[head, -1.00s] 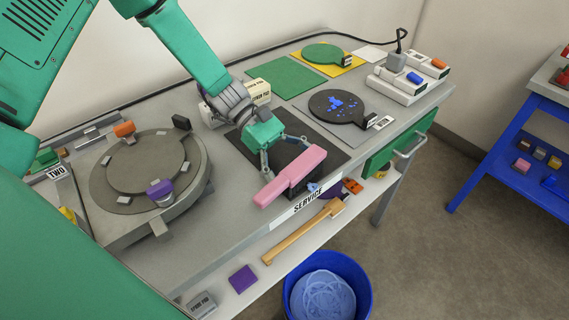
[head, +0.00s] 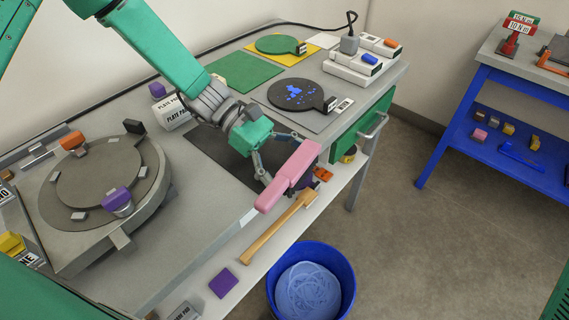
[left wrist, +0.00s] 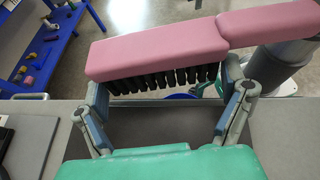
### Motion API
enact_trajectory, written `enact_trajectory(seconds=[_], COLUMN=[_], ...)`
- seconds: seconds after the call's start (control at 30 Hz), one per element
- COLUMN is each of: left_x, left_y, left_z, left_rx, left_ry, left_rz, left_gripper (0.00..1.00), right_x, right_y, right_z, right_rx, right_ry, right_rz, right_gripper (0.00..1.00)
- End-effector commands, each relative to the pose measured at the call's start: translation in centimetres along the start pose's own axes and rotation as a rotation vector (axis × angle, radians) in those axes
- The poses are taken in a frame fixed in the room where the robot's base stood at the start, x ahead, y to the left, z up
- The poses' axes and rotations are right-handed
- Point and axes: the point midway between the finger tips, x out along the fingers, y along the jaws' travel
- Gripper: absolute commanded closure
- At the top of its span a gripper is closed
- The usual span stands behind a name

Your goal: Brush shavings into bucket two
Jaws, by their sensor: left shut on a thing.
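My left gripper (head: 278,162) is shut on a pink brush (head: 290,178) with dark bristles, above the cart's front edge. In the left wrist view the brush (left wrist: 160,48) lies across both fingers, bristles (left wrist: 165,78) toward the palm. Blue shavings (head: 295,93) lie on a round black plate (head: 282,100) farther back, apart from the brush. A blue bucket (head: 350,272) stands on the floor below the front edge, holding pale blue coils (head: 306,290). I can read no number on it. My right gripper is out of view.
A grey round fixture (head: 100,175) with small blocks fills the cart's left. A green mat (head: 240,72) and white boxes (head: 362,62) lie at the back. A wooden-handled tool (head: 275,230) lies on the lower shelf. A blue bench (head: 450,120) stands right, with clear floor between.

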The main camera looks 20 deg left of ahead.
Motion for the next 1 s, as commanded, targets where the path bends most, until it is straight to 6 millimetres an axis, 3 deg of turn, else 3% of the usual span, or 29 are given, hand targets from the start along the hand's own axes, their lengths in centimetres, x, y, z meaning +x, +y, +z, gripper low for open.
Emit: enact_trajectory(seconds=[0.1,0.6,1.0], left_x=[-1.1,-2.7,-3.6], left_y=[0.0,-0.2,-0.4], left_z=[1.1,3.9,4.4], left_rx=[0.0,0.0,-0.001], left_ry=[-0.002,0.004,0.0], left_rz=[0.005,0.003,0.004], left_gripper=[0.55,0.55,0.55], right_x=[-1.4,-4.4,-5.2], right_y=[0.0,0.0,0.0], right_z=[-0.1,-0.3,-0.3], right_rx=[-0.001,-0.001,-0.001], right_ry=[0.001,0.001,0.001], right_rz=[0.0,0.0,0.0], right_gripper=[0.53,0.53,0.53])
